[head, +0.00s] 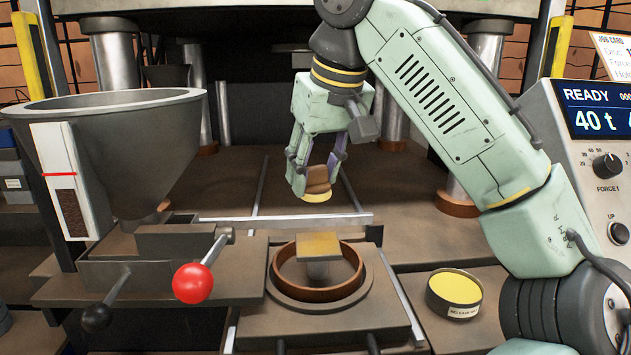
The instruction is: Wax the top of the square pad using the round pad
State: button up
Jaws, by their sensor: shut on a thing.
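My gripper (315,180) is shut on the round pad (318,190), which has a brown upper part and a yellow underside. It holds the pad in the air above and behind the square pad. The square pad (318,245) has a flat, yellowish-brown top. It stands on a short grey post inside a brown ring (318,292). The two pads are apart. Whether wax lies on the square top cannot be told. A round dark tin (454,293) of yellow wax, with a white label, sits to the right of the ring.
A large grey hopper (120,150) stands at the left. A lever with a red ball knob (193,282) and a black knob (96,317) stick out in front of it. A control panel (600,190) is at the right. A metal bar (290,220) runs behind the ring.

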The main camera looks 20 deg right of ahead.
jog(key=shift+r, duration=1.55)
